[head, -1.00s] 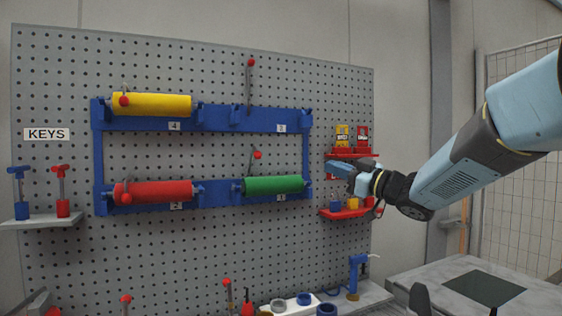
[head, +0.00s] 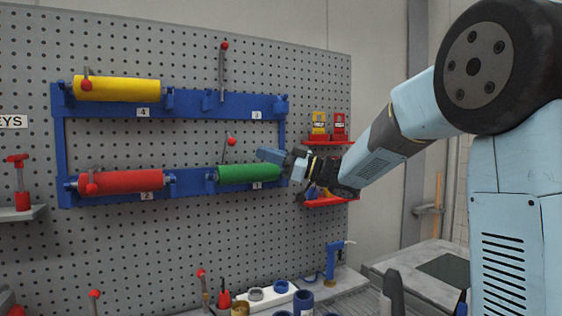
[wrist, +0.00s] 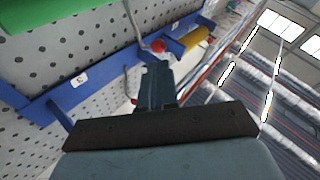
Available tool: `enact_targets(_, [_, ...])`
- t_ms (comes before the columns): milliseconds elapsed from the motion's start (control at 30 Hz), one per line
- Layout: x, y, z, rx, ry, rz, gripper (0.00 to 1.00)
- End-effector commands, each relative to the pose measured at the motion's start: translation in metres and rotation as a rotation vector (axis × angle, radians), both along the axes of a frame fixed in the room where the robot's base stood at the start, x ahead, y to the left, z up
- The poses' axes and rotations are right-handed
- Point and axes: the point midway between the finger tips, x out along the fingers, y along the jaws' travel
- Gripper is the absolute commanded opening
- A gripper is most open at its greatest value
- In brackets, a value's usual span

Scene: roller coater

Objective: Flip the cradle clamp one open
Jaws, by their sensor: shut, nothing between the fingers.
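Cradle one holds the green roller (head: 248,174) at the lower right of the blue frame, above the label 1. Its clamp lever with a red knob (head: 231,142) stands up, tilted slightly right, near the roller's left part. My gripper (head: 262,154) is shut and empty, pointing left, above the roller's right part and just right of the knob. A gap shows between them. In the wrist view, a red knob (wrist: 158,46) on a thin rod appears just beyond my shut fingers (wrist: 155,80). The green roller (wrist: 30,14) is at the upper left there.
The blue frame (head: 190,104) also carries a yellow roller (head: 117,89) and a red roller (head: 121,182). Cradle three is empty, its lever (head: 222,72) upright. Red shelves (head: 327,201) with small items sit behind my arm. Cups and a blue stand (head: 334,262) are below.

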Motion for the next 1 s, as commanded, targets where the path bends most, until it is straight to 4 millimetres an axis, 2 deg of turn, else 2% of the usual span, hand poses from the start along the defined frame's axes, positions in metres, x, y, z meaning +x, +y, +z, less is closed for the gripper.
enact_targets(200, [0.006,0.033,0.01,0.0,-0.001,0.002,0.0])
enact_targets(400, [0.01,0.05,0.015,0.0,0.0,0.001,0.0])
enact_targets(800, [0.011,0.053,0.016,-0.001,0.0,-0.001,0.0])
enact_targets(833, [0.011,0.061,0.016,0.0,0.002,0.001,0.0])
enact_targets(1000, [0.011,0.055,0.018,-0.006,0.013,0.0,0.0])
